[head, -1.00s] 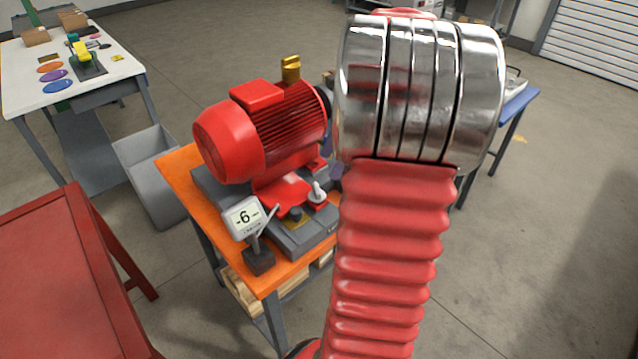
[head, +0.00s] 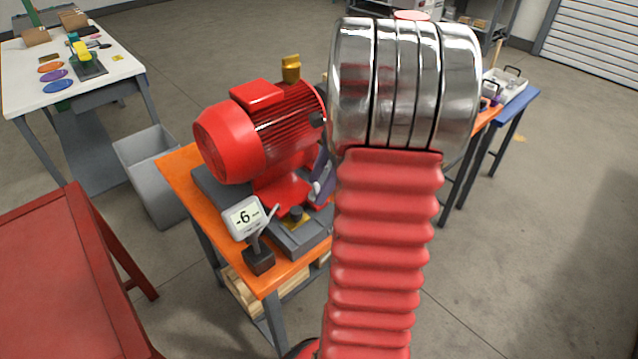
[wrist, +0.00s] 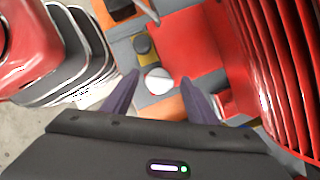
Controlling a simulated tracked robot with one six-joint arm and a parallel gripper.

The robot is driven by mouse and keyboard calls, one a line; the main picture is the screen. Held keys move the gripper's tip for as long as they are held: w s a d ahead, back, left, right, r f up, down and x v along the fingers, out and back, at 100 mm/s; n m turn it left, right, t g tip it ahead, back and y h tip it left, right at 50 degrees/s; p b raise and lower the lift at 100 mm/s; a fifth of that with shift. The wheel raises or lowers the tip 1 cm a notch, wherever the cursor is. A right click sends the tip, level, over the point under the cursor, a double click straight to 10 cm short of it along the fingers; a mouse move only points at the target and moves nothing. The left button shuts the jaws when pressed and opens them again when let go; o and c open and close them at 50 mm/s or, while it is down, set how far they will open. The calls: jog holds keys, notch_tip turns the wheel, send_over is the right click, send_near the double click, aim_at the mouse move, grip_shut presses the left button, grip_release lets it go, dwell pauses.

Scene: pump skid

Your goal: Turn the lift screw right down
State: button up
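A pale round knob, which looks like the lift screw (wrist: 158,81), shows in the wrist view at the foot of the red motor (head: 262,128). In the head view its pale side (head: 314,189) is partly hidden by my gripper (head: 323,172). My gripper's two dark purple fingers (wrist: 159,78) are apart in the wrist view, with the knob between their tips and a gap on each side. I cannot tell whether the tips are down at the knob's height.
A dark knob (wrist: 143,45) is close beside the pale one. The motor's ribbed side (wrist: 275,70) is close to the right finger. The motor sits on a grey base on an orange bench (head: 178,172). A grey bin (head: 150,165) stands to the left.

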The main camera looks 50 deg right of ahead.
jog(key=c, duration=0.9)
jog(key=shift+a, duration=0.15)
jog(key=shift+c, duration=0.3)
